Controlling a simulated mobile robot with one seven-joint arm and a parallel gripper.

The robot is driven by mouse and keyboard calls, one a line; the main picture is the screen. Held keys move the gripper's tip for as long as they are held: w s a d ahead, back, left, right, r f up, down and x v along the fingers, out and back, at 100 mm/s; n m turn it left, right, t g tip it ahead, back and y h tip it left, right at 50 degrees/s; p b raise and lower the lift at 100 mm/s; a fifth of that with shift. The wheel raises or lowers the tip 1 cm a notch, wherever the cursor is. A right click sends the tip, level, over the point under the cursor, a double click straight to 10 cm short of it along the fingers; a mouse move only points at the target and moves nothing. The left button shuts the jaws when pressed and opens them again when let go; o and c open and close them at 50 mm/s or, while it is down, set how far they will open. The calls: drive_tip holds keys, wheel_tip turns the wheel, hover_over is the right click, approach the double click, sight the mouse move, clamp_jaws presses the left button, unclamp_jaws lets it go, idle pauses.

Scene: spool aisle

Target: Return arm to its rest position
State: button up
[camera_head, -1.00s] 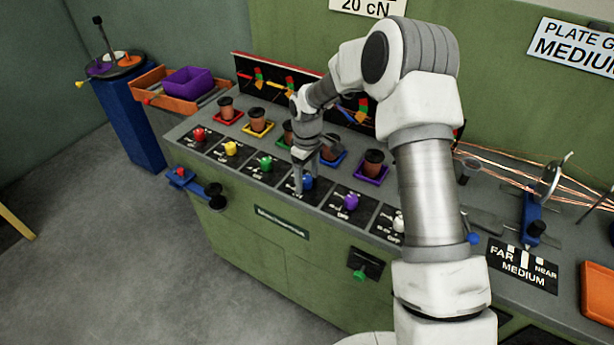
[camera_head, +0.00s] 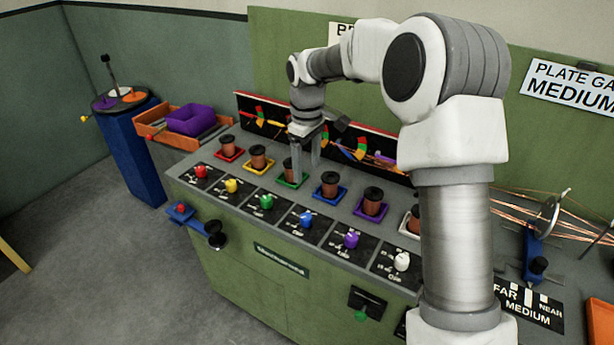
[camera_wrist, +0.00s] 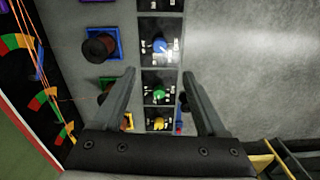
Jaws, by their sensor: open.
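My gripper (camera_head: 306,155) is open and empty. It points down above the green bench, in front of the spool in the green tray (camera_head: 291,181), which it partly hides in the head view. In the wrist view my gripper's two fingers (camera_wrist: 160,88) are spread apart with nothing between them. Beyond them lie the blue knob (camera_wrist: 160,45) and the green knob (camera_wrist: 159,95). In the head view the blue knob (camera_head: 306,219) and green knob (camera_head: 266,201) stand on black panels along the bench's front. My arm reaches in from the right.
Copper spools such as the one in the blue tray (camera_head: 330,184) stand in a row. Behind them is a gauge panel (camera_head: 262,118) with coloured wires. A blue pedestal (camera_head: 137,155) and an orange tray (camera_head: 160,128) stand left. Grey floor (camera_head: 110,265) at front left is clear.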

drive_tip(key=shift+r, duration=0.2)
idle(0.3)
drive_tip(key=s+d+r+m+t, duration=0.2)
drive_tip(key=s+d+r+m, duration=0.15)
drive_tip(key=s+r, duration=0.35)
drive_tip(key=s+d+r+m+t, duration=0.1)
drive_tip(key=s+d+r+m, duration=0.1)
drive_tip(key=s+d+r, duration=0.5)
drive_tip(key=s+f+m+t, duration=0.2)
drive_tip(key=s+m, duration=0.3)
drive_tip(key=s, duration=1.2)
drive_tip(key=shift+d+f+t, duration=0.2)
drive_tip(key=shift+d+t, duration=0.1)
drive_tip(key=shift+s, duration=0.1)
